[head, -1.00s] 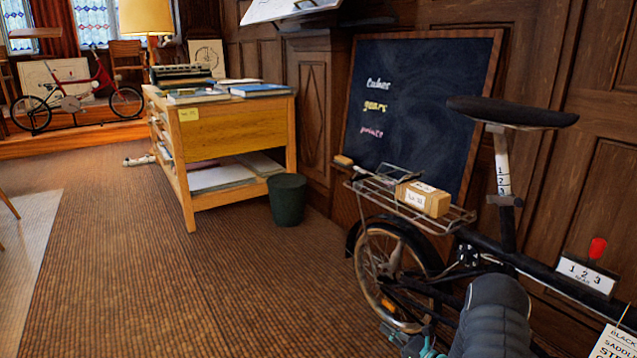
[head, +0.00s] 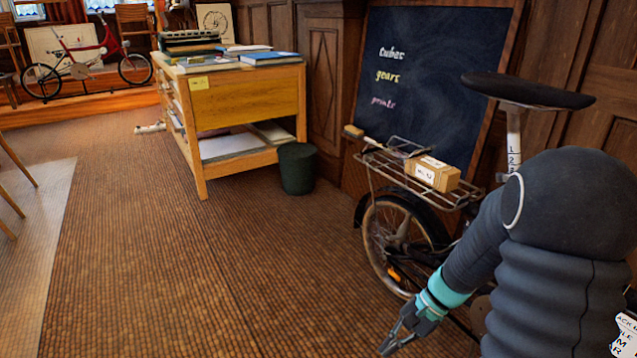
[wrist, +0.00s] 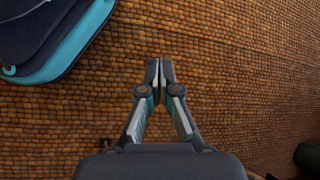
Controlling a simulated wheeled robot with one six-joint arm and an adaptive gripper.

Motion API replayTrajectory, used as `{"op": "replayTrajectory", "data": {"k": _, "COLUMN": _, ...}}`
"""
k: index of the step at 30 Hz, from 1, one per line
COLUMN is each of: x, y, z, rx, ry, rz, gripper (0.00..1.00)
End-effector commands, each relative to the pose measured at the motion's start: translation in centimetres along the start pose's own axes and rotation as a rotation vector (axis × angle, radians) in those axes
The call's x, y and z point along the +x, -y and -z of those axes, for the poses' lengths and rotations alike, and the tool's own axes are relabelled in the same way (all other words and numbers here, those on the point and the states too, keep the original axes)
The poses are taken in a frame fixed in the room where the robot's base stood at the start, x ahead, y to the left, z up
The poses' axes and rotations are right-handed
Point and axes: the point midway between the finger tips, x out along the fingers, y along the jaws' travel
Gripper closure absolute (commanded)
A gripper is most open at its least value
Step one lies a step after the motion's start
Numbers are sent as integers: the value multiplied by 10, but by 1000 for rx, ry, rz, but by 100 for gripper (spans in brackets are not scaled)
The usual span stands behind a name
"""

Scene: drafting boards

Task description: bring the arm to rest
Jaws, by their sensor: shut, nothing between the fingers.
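My gripper (head: 394,340) shows low in the head view, at the end of my dark arm with its teal band. It points down and left over the brown ribbed floor, in front of the black bicycle (head: 392,228). In the wrist view my gripper (wrist: 159,66) has its two fingertips together with nothing between them, and only floor shows beyond.
A box (head: 432,174) sits on the bicycle's rear rack. The bicycle stands beside a chalkboard (head: 425,75). A dark green bin (head: 297,168) stands next to a wooden desk (head: 245,104). The floor (head: 200,270) at the left and middle is clear.

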Motion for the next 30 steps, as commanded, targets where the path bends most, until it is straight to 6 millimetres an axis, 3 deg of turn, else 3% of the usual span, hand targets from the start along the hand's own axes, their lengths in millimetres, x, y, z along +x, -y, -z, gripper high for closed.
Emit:
{"op": "replayTrajectory", "data": {"k": 3, "x": -26, "y": -8, "z": -26, "rx": -129, "ry": -96, "rz": -87, "gripper": 100}}
{"op": "replayTrajectory", "data": {"k": 18, "x": -120, "y": -34, "z": -112, "rx": -575, "ry": -489, "rz": -364, "gripper": 100}}
{"op": "replayTrajectory", "data": {"k": 30, "x": -179, "y": -31, "z": -193, "rx": -798, "ry": -769, "rz": -383, "gripper": 100}}
